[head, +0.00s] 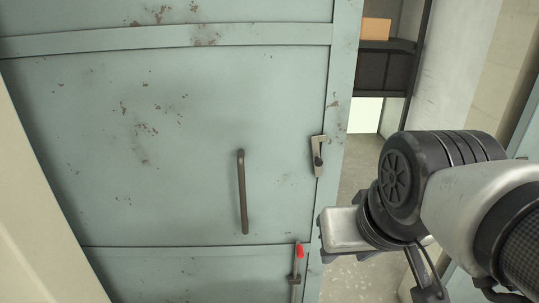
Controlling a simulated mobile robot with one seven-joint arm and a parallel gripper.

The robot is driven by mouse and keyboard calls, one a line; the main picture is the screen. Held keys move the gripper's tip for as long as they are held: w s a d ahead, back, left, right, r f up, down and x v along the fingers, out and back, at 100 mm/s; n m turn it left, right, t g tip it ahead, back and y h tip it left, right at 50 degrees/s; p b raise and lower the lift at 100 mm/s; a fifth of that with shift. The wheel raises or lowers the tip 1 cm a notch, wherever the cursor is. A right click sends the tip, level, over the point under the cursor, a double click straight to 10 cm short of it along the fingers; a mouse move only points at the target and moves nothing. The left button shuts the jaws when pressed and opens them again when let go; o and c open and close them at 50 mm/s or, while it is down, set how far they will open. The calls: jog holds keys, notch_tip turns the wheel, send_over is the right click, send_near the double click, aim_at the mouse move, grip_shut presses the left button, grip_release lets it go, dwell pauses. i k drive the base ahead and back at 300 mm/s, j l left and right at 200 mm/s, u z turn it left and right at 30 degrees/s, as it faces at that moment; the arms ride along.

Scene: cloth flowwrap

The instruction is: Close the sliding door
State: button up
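The sliding door (100,180) is a large pale blue-green metal panel with rust spots, filling the left and middle of the head view. A dark vertical bar handle (242,195) is fixed on it. A small latch plate (318,155) sits near its right edge. A gap shows to the right of that edge, so the door stands at least partly open. My gripper (428,291) is at the lower right, by the gap and right of the handle, apart from the handle. My arm and the picture's bottom edge partly hide it, and its finger opening is unclear.
A red-tipped bolt (298,254) is low on the door. Through the gap I see a dark shelf (385,72) with a cardboard box (375,28) and a speckled floor (350,280). A pale wall (455,65) stands at the right. A cream surface (30,230) borders the lower left.

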aim_at(172, 139)
jog(key=i+l, duration=0.15)
jog(key=l, duration=0.15)
jog(key=i+l+u, duration=0.1)
jog(key=l, duration=0.25)
jog(key=i+l, duration=0.1)
jog(key=l, duration=0.2)
jog(key=i+l+u, duration=0.1)
jog(key=l, duration=0.25)
jog(key=l+u, duration=0.1)
jog(key=u, duration=1.55)
jog(key=i+j+u, duration=0.2)
jog(key=i+u, duration=0.2)
jog(key=i, duration=0.2)
